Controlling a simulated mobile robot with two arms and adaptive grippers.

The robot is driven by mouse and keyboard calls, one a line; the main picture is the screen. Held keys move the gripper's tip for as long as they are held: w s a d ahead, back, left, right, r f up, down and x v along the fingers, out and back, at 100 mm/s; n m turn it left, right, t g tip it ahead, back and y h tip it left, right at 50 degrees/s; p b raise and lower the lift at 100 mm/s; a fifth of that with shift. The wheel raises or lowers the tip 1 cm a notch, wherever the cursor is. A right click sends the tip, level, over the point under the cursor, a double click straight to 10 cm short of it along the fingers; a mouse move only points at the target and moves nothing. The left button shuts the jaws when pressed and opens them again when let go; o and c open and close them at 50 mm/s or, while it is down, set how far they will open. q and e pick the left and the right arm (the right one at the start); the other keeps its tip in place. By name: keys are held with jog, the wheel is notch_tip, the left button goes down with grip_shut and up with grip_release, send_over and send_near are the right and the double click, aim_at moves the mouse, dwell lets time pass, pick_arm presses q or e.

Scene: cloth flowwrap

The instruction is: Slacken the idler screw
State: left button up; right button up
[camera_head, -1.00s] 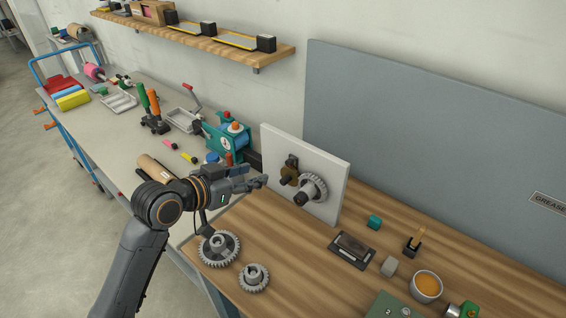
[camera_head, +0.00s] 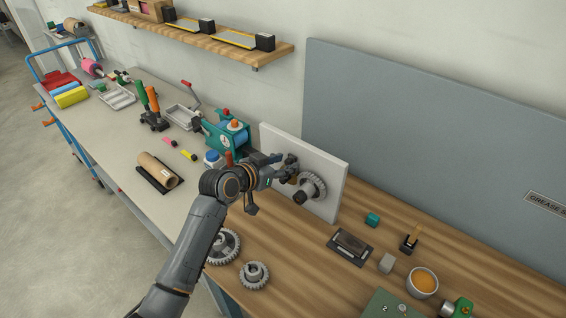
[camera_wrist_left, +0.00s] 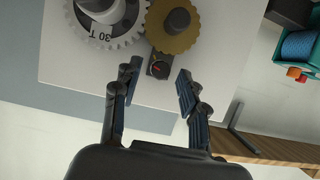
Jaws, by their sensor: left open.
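The idler screw appears to be the small dark block with a red mark (camera_wrist_left: 160,67) in the left wrist view, just beside the brass gear (camera_wrist_left: 172,28). My left gripper (camera_wrist_left: 154,88) is open, with its two fingers on either side of the line toward this block; I cannot tell whether they touch it. In the head view the left gripper (camera_head: 279,168) is at the white upright plate (camera_head: 325,170), by the brass gear, and partly hides the screw. A steel gear marked 30 T (camera_wrist_left: 108,30) sits beside the brass one, and also shows in the head view (camera_head: 313,186). My right gripper is not in view.
Two loose steel gears (camera_head: 222,247) (camera_head: 254,275) lie on the wooden bench (camera_head: 300,255) near my left arm. A teal machine (camera_head: 226,135) stands left of the plate. A black tray (camera_head: 351,247), a grease bowl (camera_head: 422,282) and small blocks lie to the right.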

pick_arm(q)
jog(key=c, duration=0.8)
grip_shut()
jog(key=shift+w+a+f+n+g+h+b, duration=0.1)
jog(key=shift+n+g+h+b, duration=0.15)
jog(key=shift+n, duration=0.25)
jog(key=shift+a+n+g+h+b, duration=0.1)
jog(key=shift+n+g+h, duration=0.05)
jog(key=shift+n+h, duration=0.3)
jog(key=shift+w+a+n+g+h+b, duration=0.1)
jog(key=shift+n+g+h+b, duration=0.2)
jog(key=shift+n+h+b, duration=0.6)
jog(key=shift+n, duration=0.45)
